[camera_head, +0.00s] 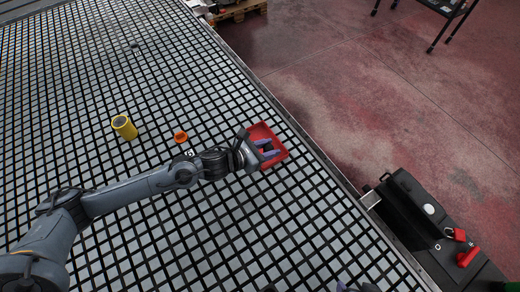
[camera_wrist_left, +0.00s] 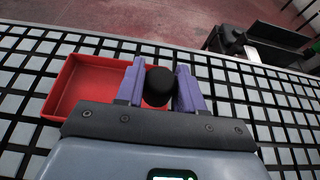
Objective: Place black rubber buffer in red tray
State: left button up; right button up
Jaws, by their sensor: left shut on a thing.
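The red tray (camera_head: 260,131) lies on the grid table, near its right edge in the head view. My left gripper (camera_head: 267,148) is over the tray there, its purple fingers shut on the black rubber buffer. In the left wrist view the buffer (camera_wrist_left: 160,86) is a dark, rounded piece between the two fingertips (camera_wrist_left: 159,88). The tray (camera_wrist_left: 85,85) shows to the left of and behind the fingers in that view, and its inside looks empty. The height of the buffer above the tray is hard to tell. A small purple piece of my right gripper (camera_head: 342,286) shows at the bottom edge of the head view.
A yellow cylinder (camera_head: 124,127) and an orange ring (camera_head: 181,137) are on the table left of the tray. A small grey piece (camera_head: 134,43) lies farther back. A black unit with red parts (camera_head: 425,215) stands beside the table's right edge. The surrounding grid is mostly clear.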

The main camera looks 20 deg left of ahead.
pick_arm(q)
jog(key=a, duration=0.1)
jog(key=w+a+f, duration=0.1)
jog(key=a+f, duration=0.1)
jog(key=shift+w+a+f, duration=0.25)
jog(key=shift+w+a, duration=0.05)
jog(key=shift+w, duration=0.05)
jog(key=shift+f, duration=2)
pick_arm(e)
jog(key=shift+d+f, duration=0.15)
jog(key=shift+w, duration=0.1)
